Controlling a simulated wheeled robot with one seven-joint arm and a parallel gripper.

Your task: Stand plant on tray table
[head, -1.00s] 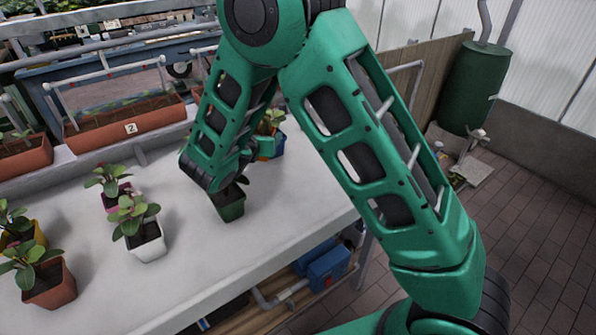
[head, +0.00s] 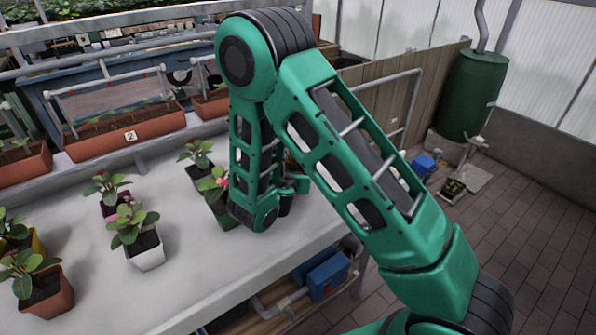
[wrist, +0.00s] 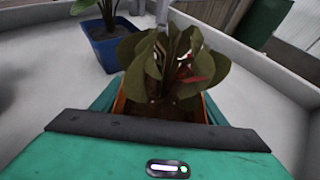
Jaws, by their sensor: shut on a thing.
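In the wrist view a leafy plant (wrist: 170,65) with some red in it stands in an orange pot (wrist: 205,112). My gripper (wrist: 162,106) is shut on this pot, with a finger on either side. In the head view my gripper (head: 290,187) is low over the right part of the white table (head: 185,265), partly behind my arm. The held pot is mostly hidden there. I cannot tell whether it touches the table. The white surface with a raised rim (wrist: 272,75) also shows in the wrist view. No separate tray table is clearly identifiable.
A blue pot (wrist: 115,48) stands just beyond the held plant. A green pot (head: 224,214) stands close left of my arm. White (head: 148,251), terracotta (head: 50,295) and other potted plants occupy the table's left. The front right tabletop is clear.

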